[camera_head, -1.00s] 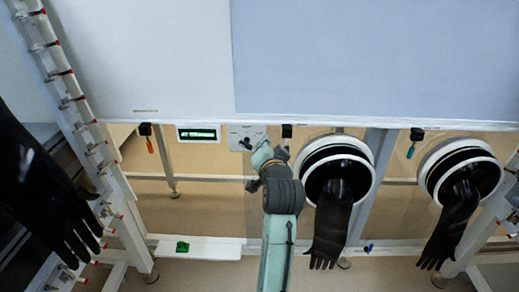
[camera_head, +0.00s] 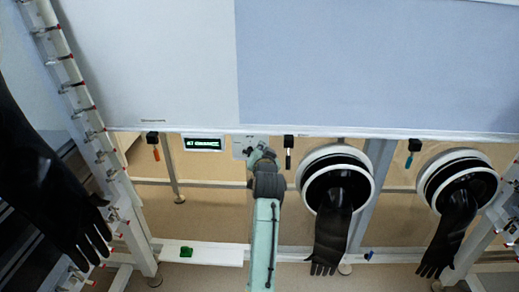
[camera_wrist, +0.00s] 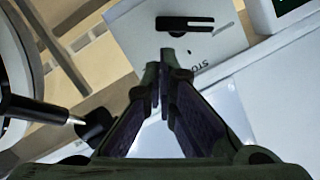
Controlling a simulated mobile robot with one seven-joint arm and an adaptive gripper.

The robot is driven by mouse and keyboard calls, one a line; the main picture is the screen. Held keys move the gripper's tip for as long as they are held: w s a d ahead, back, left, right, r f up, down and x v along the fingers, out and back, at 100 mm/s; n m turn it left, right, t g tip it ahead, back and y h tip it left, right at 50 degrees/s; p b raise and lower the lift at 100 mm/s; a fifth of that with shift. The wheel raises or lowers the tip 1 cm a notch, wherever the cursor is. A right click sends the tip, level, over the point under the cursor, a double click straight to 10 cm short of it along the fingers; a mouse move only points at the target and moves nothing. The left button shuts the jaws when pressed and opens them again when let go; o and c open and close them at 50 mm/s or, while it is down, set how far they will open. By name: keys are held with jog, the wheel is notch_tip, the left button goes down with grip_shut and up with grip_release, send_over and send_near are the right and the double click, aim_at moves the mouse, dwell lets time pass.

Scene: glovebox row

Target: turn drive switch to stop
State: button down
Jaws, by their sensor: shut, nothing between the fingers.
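The drive switch is a black bar-shaped handle (camera_wrist: 185,24) on a pale plate (camera_wrist: 135,30). In the wrist view the bar lies nearly level, and the letters "STO" show on the plate below it, partly cut off by my gripper. In the head view the switch plate (camera_head: 242,145) sits under the white cabinet edge, partly hidden by my gripper (camera_head: 259,154). My gripper (camera_wrist: 163,58) is shut and empty. In the wrist view its fingertips are just below the bar. I cannot tell whether they touch the plate.
A lit green display (camera_head: 203,144) is left of the plate. A black-handled tool (camera_head: 288,152) hangs close on the right. Glove ports (camera_head: 303,180) with drooping black gloves (camera_head: 333,235) stand further right. A white ledge (camera_head: 215,254) bears a green object (camera_head: 186,252).

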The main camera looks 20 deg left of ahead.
jog(key=shift+a+f, duration=0.15)
jog(key=shift+f, duration=0.25)
jog(key=shift+f+m, duration=0.3)
jog(key=shift+s+f+m+b, duration=0.1)
jog(key=shift+f+m+b, duration=0.1)
jog(key=shift+m+b, duration=0.15)
jog(key=shift+f+m+y+b, duration=0.7)
jog(key=shift+m+y+b, duration=0.1)
jog(key=shift+m, duration=0.45)
jog(key=shift+f, duration=0.1)
